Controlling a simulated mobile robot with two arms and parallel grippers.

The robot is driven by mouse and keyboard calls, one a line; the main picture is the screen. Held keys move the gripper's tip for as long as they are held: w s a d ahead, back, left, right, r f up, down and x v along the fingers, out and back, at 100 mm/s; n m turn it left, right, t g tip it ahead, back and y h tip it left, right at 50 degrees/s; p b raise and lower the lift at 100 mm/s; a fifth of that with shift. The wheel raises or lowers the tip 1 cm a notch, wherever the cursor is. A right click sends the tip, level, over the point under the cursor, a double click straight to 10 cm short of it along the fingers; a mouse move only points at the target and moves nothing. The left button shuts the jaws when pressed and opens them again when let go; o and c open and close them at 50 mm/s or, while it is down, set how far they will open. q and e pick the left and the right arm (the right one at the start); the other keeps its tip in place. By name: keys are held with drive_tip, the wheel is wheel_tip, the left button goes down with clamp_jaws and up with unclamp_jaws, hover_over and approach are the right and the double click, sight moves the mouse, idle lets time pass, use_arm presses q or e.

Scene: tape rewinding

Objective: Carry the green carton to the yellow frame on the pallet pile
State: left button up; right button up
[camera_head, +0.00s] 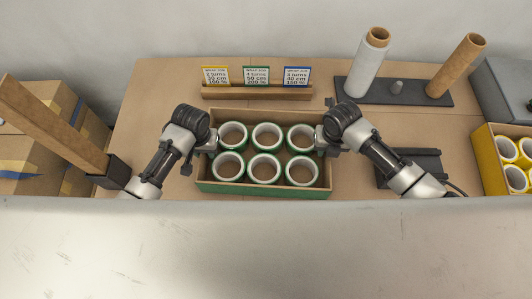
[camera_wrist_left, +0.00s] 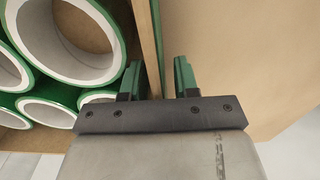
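The green carton (camera_head: 262,189), an open brown box with green trim, stands on the table in the head view and holds several white-and-green tape rolls. My left gripper (camera_head: 211,153) is at its left wall. In the left wrist view, the fingers of my left gripper (camera_wrist_left: 160,80) are apart, one on each side of the carton wall (camera_wrist_left: 148,40), with a gap visible. My right gripper (camera_head: 323,147) is at the right wall; its fingers are too small to read.
Stacked cardboard boxes (camera_head: 75,125) stand at left, behind a brown post (camera_head: 52,125). A sign holder (camera_head: 257,93) is behind the carton. A dark base (camera_head: 410,94) with upright rolls stands at back right. A yellow carton (camera_head: 487,160) of rolls is at far right.

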use_arm(q)
clamp_jaws()
use_arm(e)
clamp_jaws()
use_arm(q)
drive_tip(key=shift+w+r, duration=0.1)
use_arm(e)
drive_tip(key=shift+w+r, duration=0.1)
idle(0.8)
